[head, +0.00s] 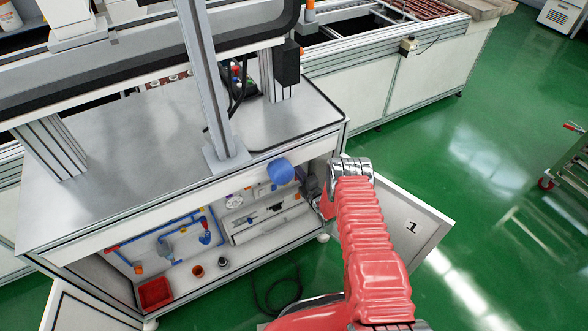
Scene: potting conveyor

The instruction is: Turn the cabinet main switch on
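The open cabinet (215,272) is under the metal worktop. Its back panel carries a white-grey box and several small coloured fittings on the right side. I cannot make out for certain which fitting is the main switch or how it is set. My red arm reaches up from the bottom of the picture to a silver joint in front of the cabinet's right end. My gripper (312,186) seems to be the dark grey part left of this joint, at the right side of the cabinet opening. It is small and partly hidden, so its fingers cannot be told apart.
The cabinet door marked 1 (412,227) stands open to the right, beside my arm. Another open door (85,308) is at the lower left. Blue pipes (170,230) and a red bin (155,293) are inside at left. A dark cable (278,294) lies on the green floor.

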